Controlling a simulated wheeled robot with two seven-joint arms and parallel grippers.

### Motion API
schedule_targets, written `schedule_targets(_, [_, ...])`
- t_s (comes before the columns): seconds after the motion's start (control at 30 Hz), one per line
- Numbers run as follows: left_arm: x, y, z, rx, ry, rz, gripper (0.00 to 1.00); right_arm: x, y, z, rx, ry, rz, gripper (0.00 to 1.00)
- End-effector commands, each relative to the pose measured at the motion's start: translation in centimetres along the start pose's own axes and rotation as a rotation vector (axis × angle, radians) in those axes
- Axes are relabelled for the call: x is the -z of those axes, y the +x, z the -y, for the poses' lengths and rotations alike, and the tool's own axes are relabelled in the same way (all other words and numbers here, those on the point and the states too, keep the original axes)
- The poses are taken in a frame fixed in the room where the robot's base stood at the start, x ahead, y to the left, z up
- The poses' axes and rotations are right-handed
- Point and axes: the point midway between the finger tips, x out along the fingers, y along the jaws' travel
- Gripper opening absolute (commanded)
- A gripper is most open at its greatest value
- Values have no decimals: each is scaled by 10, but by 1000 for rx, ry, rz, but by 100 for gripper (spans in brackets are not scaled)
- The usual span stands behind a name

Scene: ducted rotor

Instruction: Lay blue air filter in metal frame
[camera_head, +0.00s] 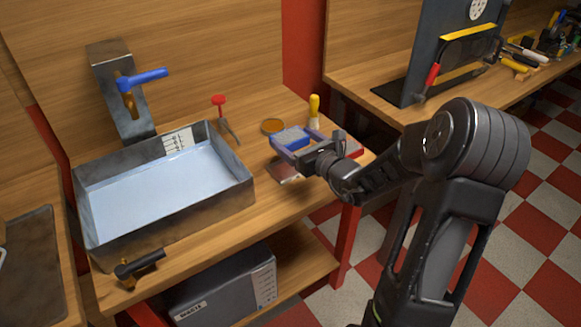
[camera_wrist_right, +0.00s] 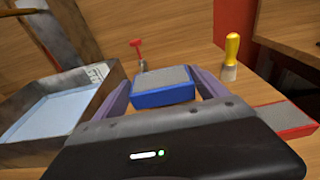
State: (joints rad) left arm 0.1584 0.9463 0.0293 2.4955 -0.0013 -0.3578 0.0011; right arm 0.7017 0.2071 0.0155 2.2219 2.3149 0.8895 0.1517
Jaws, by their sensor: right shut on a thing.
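The blue air filter (camera_head: 292,138), a small blue-sided block with a grey top, is between the fingers of my right gripper (camera_head: 290,141). In the right wrist view the blue air filter (camera_wrist_right: 163,88) lies flat, grey face up, with a finger of the right gripper (camera_wrist_right: 162,80) at each side. It appears held above the bench, right of the metal-walled tray (camera_head: 110,229). This open tray, the nearest thing I see to a metal frame, has a pale blue floor and nothing lying in it. Its wall (camera_wrist_right: 60,145) shows at left in the wrist view. My left gripper is not in view.
A red block with a grey top (camera_wrist_right: 287,117) lies right of my gripper. A yellow-handled tool (camera_head: 314,110), a brown disc (camera_head: 271,126) and a red-topped tool (camera_head: 222,112) stand or lie behind. A tap with a blue lever (camera_head: 140,79) rises behind the tray.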

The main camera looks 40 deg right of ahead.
Motion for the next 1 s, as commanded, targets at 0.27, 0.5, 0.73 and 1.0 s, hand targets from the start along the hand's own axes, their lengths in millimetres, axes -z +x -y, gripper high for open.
schedule_targets(0.27, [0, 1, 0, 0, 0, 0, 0, 43, 7, 0, 0, 2, -1, 41])
schedule_targets(0.5, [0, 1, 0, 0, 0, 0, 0, 45, 7, 0, -1, -1, 2, 41])
schedule_targets(0.73, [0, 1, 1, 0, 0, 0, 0, 61, 9, 0, -1, 2, -3, 41])
schedule_targets(1.0, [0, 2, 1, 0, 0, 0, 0, 87, 13, 0, -1, 0, 1, 41])
